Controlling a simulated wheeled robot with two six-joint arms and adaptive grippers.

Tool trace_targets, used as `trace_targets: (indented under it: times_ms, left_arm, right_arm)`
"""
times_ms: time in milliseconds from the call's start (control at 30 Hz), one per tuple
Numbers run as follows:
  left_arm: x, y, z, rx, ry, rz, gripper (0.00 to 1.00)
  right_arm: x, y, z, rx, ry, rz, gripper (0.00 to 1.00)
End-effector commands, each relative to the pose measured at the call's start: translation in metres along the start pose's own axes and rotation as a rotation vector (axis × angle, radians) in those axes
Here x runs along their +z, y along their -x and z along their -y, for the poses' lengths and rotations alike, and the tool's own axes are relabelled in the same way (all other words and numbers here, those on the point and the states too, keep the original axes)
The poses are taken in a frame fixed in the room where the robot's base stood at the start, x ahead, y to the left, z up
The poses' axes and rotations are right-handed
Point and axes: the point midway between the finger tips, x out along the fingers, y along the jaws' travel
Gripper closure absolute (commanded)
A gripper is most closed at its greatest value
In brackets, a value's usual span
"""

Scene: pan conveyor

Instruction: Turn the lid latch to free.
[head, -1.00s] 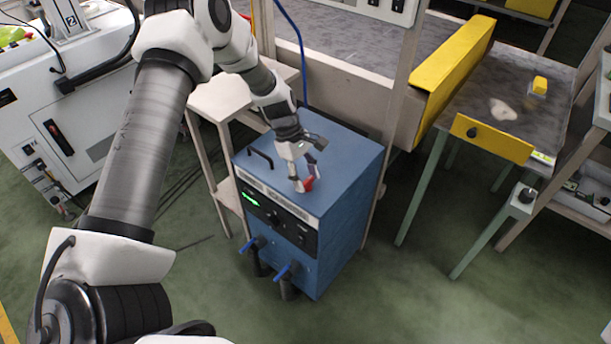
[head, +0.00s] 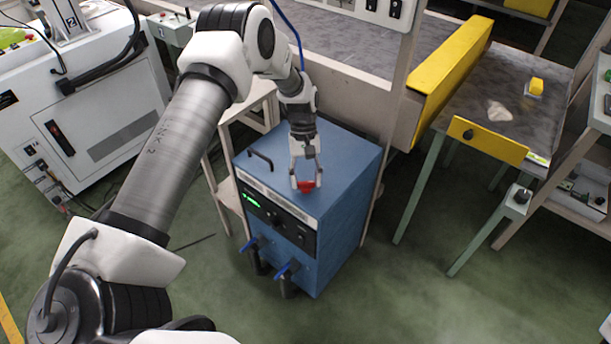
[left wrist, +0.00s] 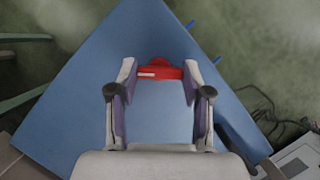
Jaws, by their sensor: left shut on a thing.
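The lid latch (head: 307,187) is a small red piece on the top of the blue cabinet (head: 345,160), near its front edge. My left gripper (head: 305,186) points down at the lid and is shut on the red latch. In the left wrist view the latch (left wrist: 160,70) lies across between the two fingertips, and a pale mark shows on it. The right gripper is in neither view.
The cabinet has a black lid handle (head: 260,160) and two blue-handled valves (head: 285,270) low on its front. A beige post (head: 392,120) stands close behind it. A side table with a yellow guard (head: 450,68) is at right. The floor in front is clear.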

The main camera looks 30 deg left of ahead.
Motion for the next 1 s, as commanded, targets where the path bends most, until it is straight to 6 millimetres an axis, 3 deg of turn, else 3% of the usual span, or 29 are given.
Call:
trace_targets:
  times_ms: [600,1000]
  left_arm:
    - [0.001,0.000,-0.003,-0.218,-0.523,0.001,0.85]
    - [0.001,0.000,-0.004,-0.299,-0.721,-0.001,0.85]
  right_arm:
    - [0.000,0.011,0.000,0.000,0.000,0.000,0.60]
    - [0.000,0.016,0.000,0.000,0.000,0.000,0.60]
